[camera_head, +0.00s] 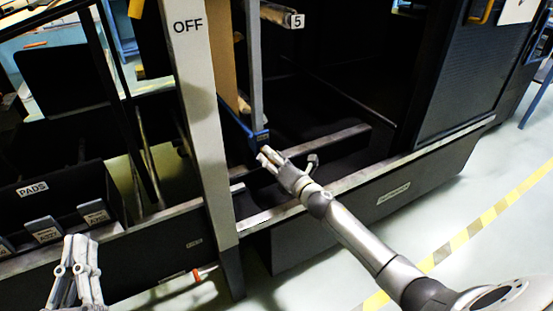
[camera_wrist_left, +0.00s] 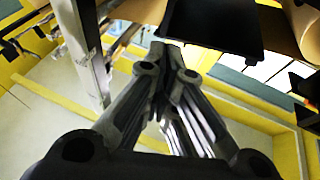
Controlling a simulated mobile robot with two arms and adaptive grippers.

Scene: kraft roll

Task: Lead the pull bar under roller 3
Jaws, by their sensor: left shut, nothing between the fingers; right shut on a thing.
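The blue pull bar (camera_head: 238,122) runs at a slant behind the pale OFF post, at the lower end of a brown paper sheet (camera_head: 222,55). Its near end meets my right gripper (camera_head: 266,155), which is shut on it. The exact contact is small and partly hidden by the fingers. My left gripper (camera_head: 80,243) is shut and empty, low at the left in front of the pads bin. Its closed fingers also show in the left wrist view (camera_wrist_left: 168,55). A roller end marked 5 (camera_head: 297,20) shows above. I cannot pick out roller 3.
The OFF post (camera_head: 195,110) stands between my two grippers and hides part of the machine. A pads bin (camera_head: 60,205) is at the left. A long machine rail (camera_head: 370,175) runs below my right gripper. Open floor with yellow striped tape (camera_head: 485,220) lies at the right.

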